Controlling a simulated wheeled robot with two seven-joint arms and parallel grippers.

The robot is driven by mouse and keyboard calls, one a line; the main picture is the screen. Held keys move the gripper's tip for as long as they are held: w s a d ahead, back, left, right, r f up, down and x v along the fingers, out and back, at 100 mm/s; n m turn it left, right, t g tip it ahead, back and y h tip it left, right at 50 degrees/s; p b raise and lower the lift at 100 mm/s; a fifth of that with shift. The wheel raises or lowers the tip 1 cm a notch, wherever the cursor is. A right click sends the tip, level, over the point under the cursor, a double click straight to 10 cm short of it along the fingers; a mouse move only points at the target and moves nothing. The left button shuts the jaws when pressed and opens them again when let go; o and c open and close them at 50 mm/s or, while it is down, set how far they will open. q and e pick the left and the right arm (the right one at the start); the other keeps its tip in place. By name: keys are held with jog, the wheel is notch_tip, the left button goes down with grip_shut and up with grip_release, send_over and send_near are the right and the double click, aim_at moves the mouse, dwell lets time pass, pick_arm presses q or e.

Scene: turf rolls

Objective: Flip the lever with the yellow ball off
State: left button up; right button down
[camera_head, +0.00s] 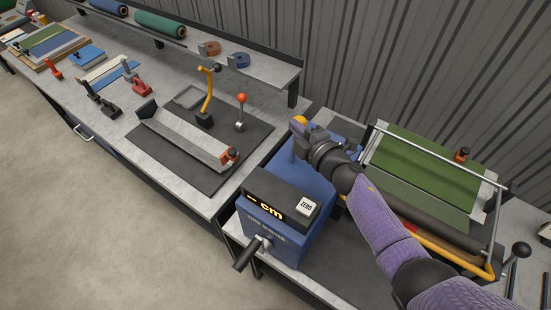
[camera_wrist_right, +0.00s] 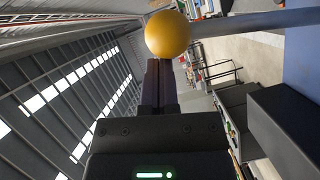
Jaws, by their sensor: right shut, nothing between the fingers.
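The yellow ball (camera_head: 300,120) is on top of a lever at the back of the blue machine with the "cm" display (camera_head: 270,207). In the right wrist view the yellow ball (camera_wrist_right: 167,34) is just beyond my fingertips, with the lever's rod (camera_wrist_right: 245,22) running off to the right. My right gripper (camera_head: 297,127) is right by the ball, and its fingers (camera_wrist_right: 160,66) are shut with nothing between them. I cannot tell whether they touch the ball. Part of the lever is hidden behind the gripper in the head view. My left gripper is not in view.
A red-ball lever (camera_head: 241,98) and a yellow bent handle (camera_head: 207,88) stand on a dark mat (camera_head: 170,170) to the left. A green turf machine (camera_head: 430,165) with a metal frame is on the right. A crank (camera_head: 247,255) sticks out in front of the blue machine.

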jog(key=shift+w+d+f+b, duration=0.15)
jog(key=shift+w+d+b, duration=0.3)
jog(key=shift+w+d, duration=0.35)
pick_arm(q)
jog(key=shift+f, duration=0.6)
pick_arm(e)
jog(key=shift+w, duration=0.2)
